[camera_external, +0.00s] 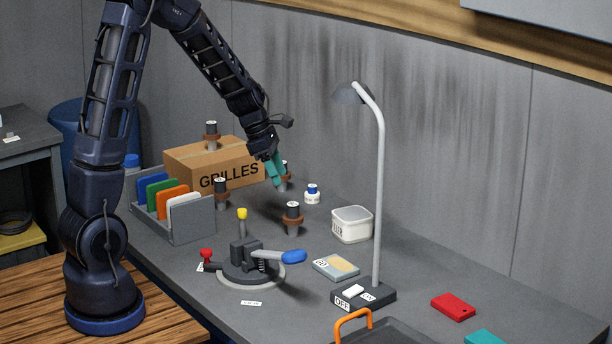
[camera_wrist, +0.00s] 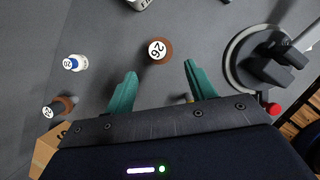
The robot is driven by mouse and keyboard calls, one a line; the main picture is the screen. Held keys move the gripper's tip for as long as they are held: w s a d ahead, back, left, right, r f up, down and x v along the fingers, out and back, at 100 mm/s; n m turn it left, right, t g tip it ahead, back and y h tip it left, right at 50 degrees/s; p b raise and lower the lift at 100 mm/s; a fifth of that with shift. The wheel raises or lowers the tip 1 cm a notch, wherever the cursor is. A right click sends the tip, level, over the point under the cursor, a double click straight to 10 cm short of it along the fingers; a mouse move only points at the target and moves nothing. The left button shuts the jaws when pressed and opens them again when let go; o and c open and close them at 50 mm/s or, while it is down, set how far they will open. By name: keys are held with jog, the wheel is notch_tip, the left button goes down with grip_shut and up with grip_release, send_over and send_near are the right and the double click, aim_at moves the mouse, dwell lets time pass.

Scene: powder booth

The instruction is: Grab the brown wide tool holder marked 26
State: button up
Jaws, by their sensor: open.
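The brown wide tool holder marked 26 (camera_wrist: 168,48) stands upright in the wrist view, its round white label facing up. It lies just beyond the fingertips, roughly in line with the gap between them. In the external view I take it to be the holder (camera_external: 292,220) at mid-bench, between the vise-like fixture and the white tub; its number cannot be read there. My gripper (camera_external: 276,173) is open and empty, above the bench and up-left of that holder. Its two teal fingers (camera_wrist: 160,74) are spread apart in the wrist view. Nothing hides the holder's top.
Other brown holders stand on the GRILLES box (camera_external: 188,163), beside the rack (camera_external: 221,194), and partly behind my fingers (camera_external: 287,184). A blue-capped bottle (camera_external: 312,195), white tub (camera_external: 352,224), fixture with blue handle (camera_external: 293,257) and lamp (camera_external: 378,200) surround the mid-bench holder.

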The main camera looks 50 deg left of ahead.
aim_at(292, 204)
jog(key=shift+a+x, duration=0.15)
jog(key=shift+x, duration=2.6)
jog(key=shift+a+x, duration=0.2)
jog(key=shift+x, duration=2.5)
jog(key=shift+w, duration=0.1)
jog(key=c, duration=0.9)
